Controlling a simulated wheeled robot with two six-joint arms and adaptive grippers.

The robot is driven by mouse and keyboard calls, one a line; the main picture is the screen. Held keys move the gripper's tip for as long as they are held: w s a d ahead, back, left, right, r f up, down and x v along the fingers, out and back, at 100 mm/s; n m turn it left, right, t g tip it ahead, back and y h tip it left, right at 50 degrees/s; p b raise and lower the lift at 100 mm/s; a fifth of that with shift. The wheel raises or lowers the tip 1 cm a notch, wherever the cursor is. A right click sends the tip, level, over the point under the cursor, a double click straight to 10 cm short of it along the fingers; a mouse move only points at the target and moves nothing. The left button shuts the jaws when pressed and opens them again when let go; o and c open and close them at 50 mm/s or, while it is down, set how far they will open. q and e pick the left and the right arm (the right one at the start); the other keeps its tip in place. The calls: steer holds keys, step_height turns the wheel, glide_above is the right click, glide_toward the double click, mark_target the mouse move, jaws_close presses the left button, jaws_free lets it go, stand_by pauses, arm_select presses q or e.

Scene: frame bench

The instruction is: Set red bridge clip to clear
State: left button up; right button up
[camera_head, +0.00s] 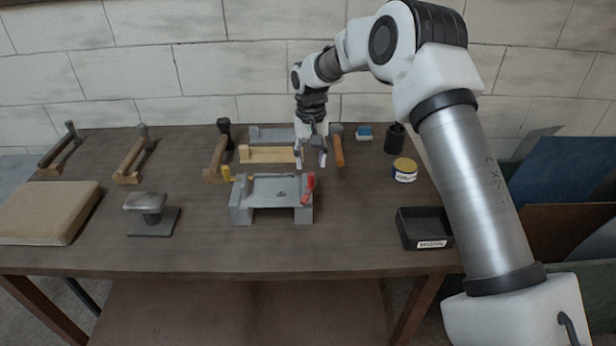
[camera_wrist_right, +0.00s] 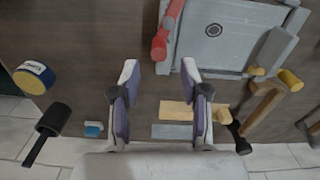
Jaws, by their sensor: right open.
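The red clip (camera_head: 308,187) sits at the right end of a grey bench frame (camera_head: 241,210), near the middle of the table. In the right wrist view the red clip (camera_wrist_right: 163,38) lies along the frame's edge (camera_wrist_right: 216,70), just beyond the fingertips. My right gripper (camera_head: 311,160) is open and empty, above the table and behind the clip in the head view. I see no contact with the clip. My left gripper is not in view.
A yellow-tan wooden frame (camera_head: 265,154) and another grey frame (camera_head: 270,133) stand behind. An orange-handled tool (camera_head: 338,152) is close right of my gripper. A yellow-blue tin (camera_head: 404,170), black cup (camera_head: 395,139) and black tray (camera_head: 406,231) are at right.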

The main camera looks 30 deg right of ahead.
mark_target(309, 174)
step_height(309, 174, down, 5)
steer(key=shift+s+f+p, duration=0.15)
steer(key=shift+p, duration=0.5)
steer(key=shift+f, duration=0.25)
jaws_close()
steer(key=shift+w+a+r+n, duration=0.1)
steer(key=shift+w+n, duration=0.1)
steer(key=shift+n, duration=0.6)
steer(key=shift+w+a+n+p, duration=0.15)
steer(key=shift+n+p, duration=0.15)
steer(key=shift+n, duration=0.4)
jaws_free()
